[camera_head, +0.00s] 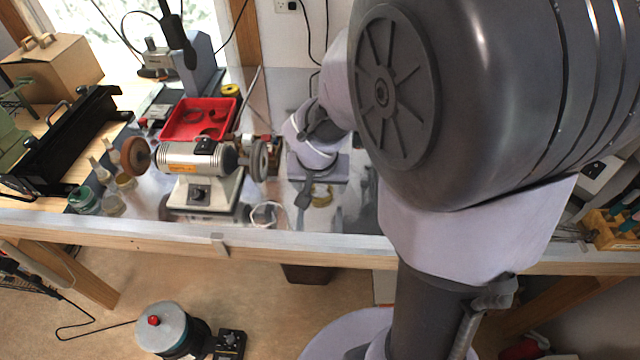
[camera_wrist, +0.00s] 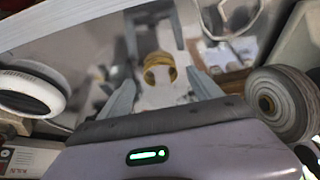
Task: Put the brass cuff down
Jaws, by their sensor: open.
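The brass cuff (camera_head: 321,198) is a small yellow open ring on the shiny grey metal worktop (camera_head: 345,217), in front of my wrist in the head view. In the wrist view the cuff (camera_wrist: 158,66) shows just beyond and between my fingertips. My gripper (camera_wrist: 161,80) is open, with one finger on each side of the cuff and visible gaps to it. My gripper also shows in the head view (camera_head: 318,190), pointing down at the worktop. The worktop mirrors the fingers, so the exact height of the tips is hard to tell.
A bench polisher (camera_head: 200,165) with wheels at both ends stands close to the left of my gripper. A red tray (camera_head: 199,119) lies behind it. Small bottles (camera_head: 108,190) stand farther left. The wooden front edge (camera_head: 170,232) is near. My arm hides the right part.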

